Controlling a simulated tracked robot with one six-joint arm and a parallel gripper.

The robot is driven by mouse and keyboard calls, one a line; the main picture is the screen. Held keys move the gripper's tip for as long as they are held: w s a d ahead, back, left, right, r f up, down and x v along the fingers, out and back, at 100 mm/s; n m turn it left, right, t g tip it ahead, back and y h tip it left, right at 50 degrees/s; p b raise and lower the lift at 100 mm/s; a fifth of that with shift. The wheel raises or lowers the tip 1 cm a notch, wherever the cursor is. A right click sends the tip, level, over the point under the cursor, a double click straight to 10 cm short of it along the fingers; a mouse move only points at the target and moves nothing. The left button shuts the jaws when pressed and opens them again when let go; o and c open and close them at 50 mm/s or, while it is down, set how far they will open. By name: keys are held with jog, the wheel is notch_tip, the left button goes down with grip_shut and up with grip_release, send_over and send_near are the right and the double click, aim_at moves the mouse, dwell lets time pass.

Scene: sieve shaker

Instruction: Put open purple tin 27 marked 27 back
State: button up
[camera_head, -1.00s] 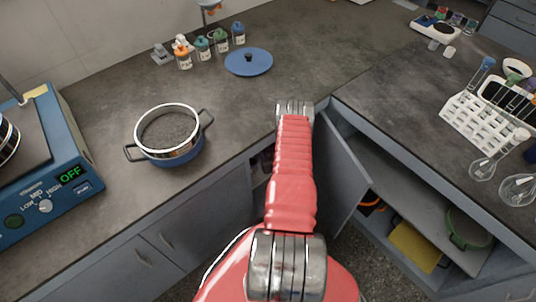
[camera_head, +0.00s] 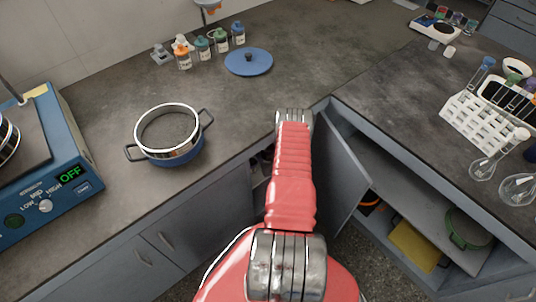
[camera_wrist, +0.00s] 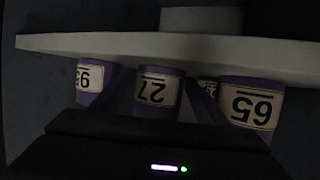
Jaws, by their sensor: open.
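In the wrist view the purple tin marked 27 (camera_wrist: 157,92) is near the middle, its label upside down in the picture. It meets a pale shelf-like board (camera_wrist: 90,43); its mouth is hidden behind the dark body of my gripper (camera_wrist: 155,143). My gripper is open, facing the tins; its fingertips are not clearly visible, and I cannot tell its distance to tin 27. In the head view my red arm reaches down at the counter edge, and its gripper end is hidden.
A purple tin (camera_wrist: 96,82) with a partly cut-off label is left of tin 27, and another (camera_wrist: 252,103), apparently marked 65, is right. A further label shows between. In the head view a cabinet door (camera_head: 342,175) stands open beside my arm; a sieve pot (camera_head: 170,150) is on the counter.

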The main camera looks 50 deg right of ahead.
jog(key=shift+r, duration=0.1)
jog(key=v, duration=1.2)
dwell(0.9)
